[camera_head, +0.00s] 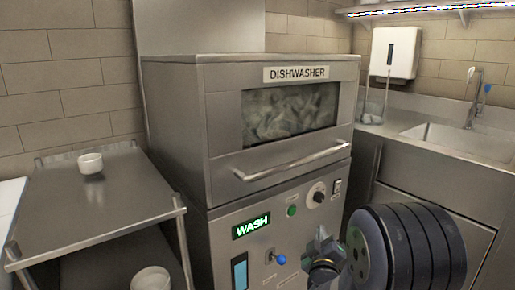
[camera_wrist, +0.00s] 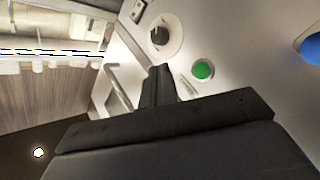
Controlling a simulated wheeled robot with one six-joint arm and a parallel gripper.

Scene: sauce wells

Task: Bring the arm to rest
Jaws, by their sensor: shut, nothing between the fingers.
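My gripper (camera_wrist: 158,72) shows in the wrist view with its dark fingers shut and nothing between them. It is in front of the dishwasher's control panel, near a green button (camera_wrist: 203,69) and a black knob (camera_wrist: 159,36); it looks apart from them. In the head view my arm reaches in at the lower right, before the panel. The steel dishwasher (camera_head: 222,150) has its door down, a long handle (camera_head: 290,160) and a steamy window (camera_head: 290,112). Its display (camera_head: 251,226) reads WASH in green.
A steel rack (camera_head: 120,205) at the left holds a small white bowl (camera_head: 90,163) on top and another (camera_head: 151,280) lower down. At the right are a sink (camera_head: 450,136) with a tap (camera_head: 472,97) and a wall dispenser (camera_head: 395,52).

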